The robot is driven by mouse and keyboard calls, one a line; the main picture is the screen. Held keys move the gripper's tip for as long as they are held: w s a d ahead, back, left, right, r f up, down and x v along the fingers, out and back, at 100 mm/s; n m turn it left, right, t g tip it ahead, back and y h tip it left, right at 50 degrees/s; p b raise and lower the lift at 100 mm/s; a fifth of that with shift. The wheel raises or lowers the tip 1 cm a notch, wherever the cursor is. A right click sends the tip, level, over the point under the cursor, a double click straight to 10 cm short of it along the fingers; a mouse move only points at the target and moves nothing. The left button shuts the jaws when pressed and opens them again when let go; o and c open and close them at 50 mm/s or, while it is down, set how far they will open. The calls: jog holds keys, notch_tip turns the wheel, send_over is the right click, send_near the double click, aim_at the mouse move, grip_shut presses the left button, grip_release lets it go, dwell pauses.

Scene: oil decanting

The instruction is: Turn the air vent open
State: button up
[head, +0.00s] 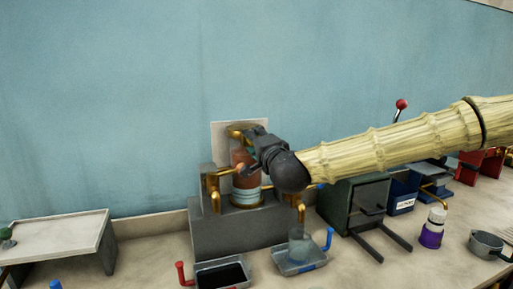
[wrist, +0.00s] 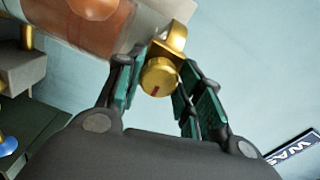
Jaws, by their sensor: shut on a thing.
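The air vent shows in the wrist view as a round brass knob (wrist: 159,79) with a dark red mark on its face and a brass elbow behind it. My gripper (wrist: 161,68) has its green-padded fingers on either side of the knob and is shut on it. In the head view my gripper (head: 256,152) reaches in from the right to the top of the glass vessel (head: 241,179) and hides much of the vent there. The vessel holds reddish-brown liquid and also shows in the wrist view (wrist: 98,22).
The vessel stands on a grey block (head: 222,234) with brass taps. A tray of dark liquid (head: 222,276) and a tray with a clear container (head: 299,246) sit in front. A dark green box (head: 352,207) stands to the right. A pale raised plate (head: 55,238) stands at left.

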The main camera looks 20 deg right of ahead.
jog(key=shift+m, duration=0.3)
jog(key=o, duration=1)
jog(key=shift+d, duration=0.1)
jog(key=s, duration=1.2)
jog(key=shift+d, duration=0.2)
